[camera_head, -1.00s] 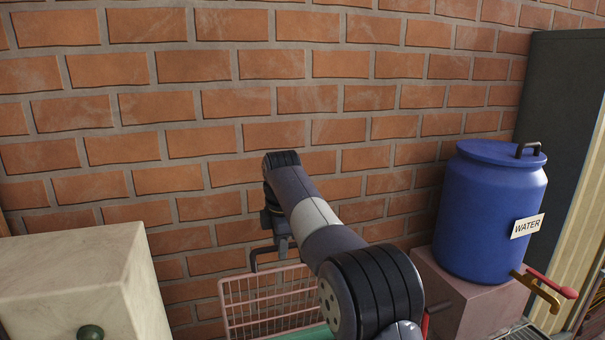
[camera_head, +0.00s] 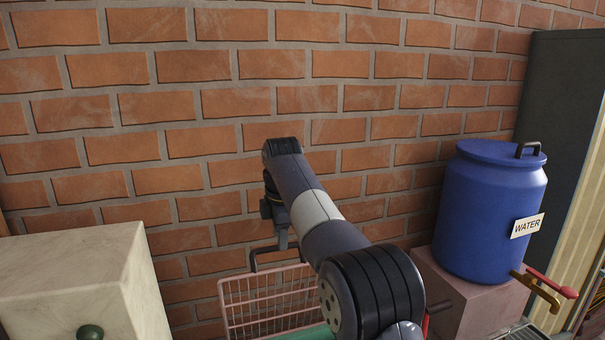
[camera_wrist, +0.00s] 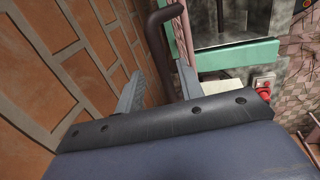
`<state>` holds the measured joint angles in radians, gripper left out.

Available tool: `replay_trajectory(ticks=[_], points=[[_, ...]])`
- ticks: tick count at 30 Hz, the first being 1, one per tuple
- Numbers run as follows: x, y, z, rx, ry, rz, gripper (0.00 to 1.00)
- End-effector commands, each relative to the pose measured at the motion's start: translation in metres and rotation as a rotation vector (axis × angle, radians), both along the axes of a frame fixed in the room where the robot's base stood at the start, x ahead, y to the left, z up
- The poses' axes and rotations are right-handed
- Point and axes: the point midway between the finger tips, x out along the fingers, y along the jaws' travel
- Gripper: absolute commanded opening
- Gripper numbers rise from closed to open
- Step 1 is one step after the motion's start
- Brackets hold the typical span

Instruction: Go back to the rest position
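My gripper (camera_head: 283,238) hangs down from the end of my arm near the brick wall, above the back of a pink wire basket (camera_head: 262,303). In the wrist view its two grey fingers (camera_wrist: 158,75) stand apart. A dark bent bar (camera_wrist: 160,35) shows in the gap between them; I cannot tell whether they touch it. The bar also shows beside the gripper in the head view (camera_head: 262,262). No object is clearly held. The fingertips are partly hidden by my wrist in the head view.
A brick wall (camera_head: 300,95) stands close behind my arm. A blue water barrel (camera_head: 490,215) sits on a pinkish block (camera_head: 462,300) at right. A green frame (camera_wrist: 235,55) shows in the wrist view.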

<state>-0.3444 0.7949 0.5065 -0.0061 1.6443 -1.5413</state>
Motion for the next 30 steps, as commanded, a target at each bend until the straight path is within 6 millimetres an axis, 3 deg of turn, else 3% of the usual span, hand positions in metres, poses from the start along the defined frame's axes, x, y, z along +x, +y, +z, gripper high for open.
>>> replay_trajectory(ticks=[6, 14, 30], points=[[-0.007, -0.002, 0.039, 0.001, -0.003, 0.000, 0.36], [-0.013, -0.004, 0.068, 0.000, 0.000, 0.000, 0.36], [0.003, 0.001, -0.022, -0.001, 0.004, 0.000, 0.36]])
